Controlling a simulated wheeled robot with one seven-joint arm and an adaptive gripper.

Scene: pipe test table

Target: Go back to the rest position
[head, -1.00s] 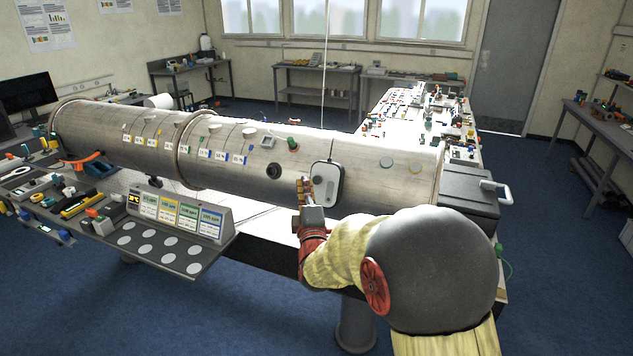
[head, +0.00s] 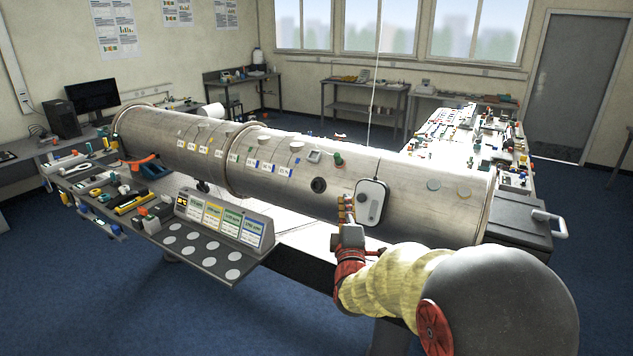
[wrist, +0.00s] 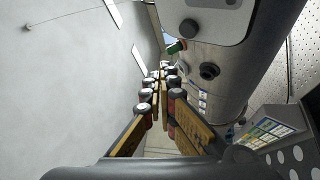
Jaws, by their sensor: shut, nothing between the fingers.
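My gripper (head: 346,207) is in front of the large grey metal pipe (head: 310,188), just left of a white rounded box (head: 371,203) fixed to the pipe's side. The fingers are shut with nothing between them. In the wrist view, my gripper (wrist: 160,85) points along the pipe (wrist: 210,50), with the white box (wrist: 215,15) at the top edge. I cannot tell the exact gap between the fingers and the box.
A panel with coloured labels and round pads (head: 215,235) juts out below the pipe. Tools crowd the table's left end (head: 100,190). A black case with a handle (head: 520,222) stands at the pipe's right end. Blue floor (head: 90,300) is clear in front.

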